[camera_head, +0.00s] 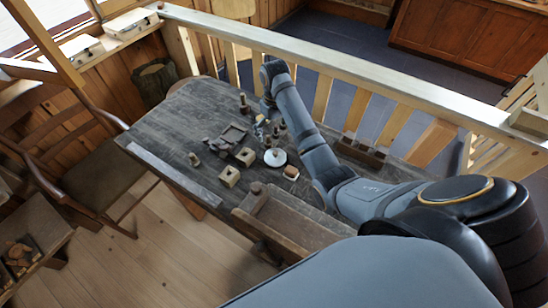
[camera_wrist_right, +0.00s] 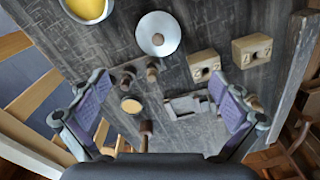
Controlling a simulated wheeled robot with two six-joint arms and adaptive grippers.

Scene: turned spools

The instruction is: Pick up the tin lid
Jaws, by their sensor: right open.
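The tin lid is a round, pale grey disc with a brown knob in its centre. It lies on the dark wooden table near the right side of the group of objects in the head view (camera_head: 275,158). In the right wrist view the tin lid (camera_wrist_right: 158,44) is at the top centre, beyond the fingertips. My right gripper (camera_wrist_right: 158,80) is open, with its two fingers wide apart and nothing held between them. In the head view my right gripper (camera_head: 262,121) is small, above the table behind the lid. My left gripper is not in view.
Two square wooden blocks with holes (camera_wrist_right: 203,65) stand beside the lid. Dark spools (camera_wrist_right: 152,70), a small tray (camera_wrist_right: 188,106) and a yellow-topped round thing (camera_wrist_right: 88,8) are also near. The table (camera_head: 165,134) is clear at its left; a wooden railing (camera_head: 330,65) runs behind.

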